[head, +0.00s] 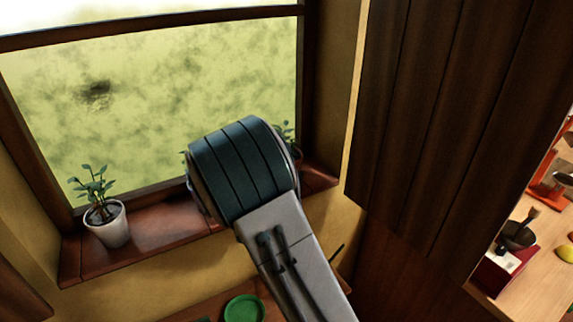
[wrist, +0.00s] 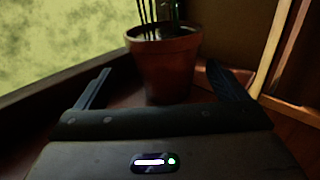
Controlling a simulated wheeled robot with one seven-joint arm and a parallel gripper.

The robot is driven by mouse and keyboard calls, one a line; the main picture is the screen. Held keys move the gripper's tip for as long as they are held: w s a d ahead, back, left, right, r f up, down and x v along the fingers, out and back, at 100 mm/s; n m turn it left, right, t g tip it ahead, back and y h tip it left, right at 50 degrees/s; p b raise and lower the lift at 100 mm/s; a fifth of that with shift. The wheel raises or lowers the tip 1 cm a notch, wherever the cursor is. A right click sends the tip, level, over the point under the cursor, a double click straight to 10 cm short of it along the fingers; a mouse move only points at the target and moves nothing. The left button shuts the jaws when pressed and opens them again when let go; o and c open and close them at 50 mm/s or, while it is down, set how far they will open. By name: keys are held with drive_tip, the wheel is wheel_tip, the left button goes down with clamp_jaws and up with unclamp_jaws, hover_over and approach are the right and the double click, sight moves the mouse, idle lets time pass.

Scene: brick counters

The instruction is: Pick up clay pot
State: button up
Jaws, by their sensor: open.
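A reddish-brown clay pot (wrist: 166,68) with dark stems in it stands upright on the wooden window sill in the wrist view. My gripper (wrist: 168,85) is open, with one dark finger to the left of the pot and the other to its right. The pot is ahead of my gripper's palm and between the line of the two fingers. I cannot tell whether either finger touches it. In the head view my arm hides the clay pot and my gripper; only some leaves (head: 284,131) show behind the arm.
A white pot with a green plant (head: 112,228) stands at the left end of the sill (head: 160,232). The window is behind the sill. A dark wooden cabinet (head: 440,110) stands at the right. A green round dish (head: 244,309) lies on the counter below.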

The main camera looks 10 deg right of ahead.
drive_tip(key=shift+w+d+r+p, duration=0.1)
drive_tip(key=shift+w+d+p, duration=0.2)
drive_tip(key=shift+w+d, duration=0.15)
drive_tip(key=p+x, duration=0.1)
drive_tip(key=x, duration=0.3)
drive_tip(key=shift+d, duration=0.25)
drive_tip(key=c, duration=1.4)
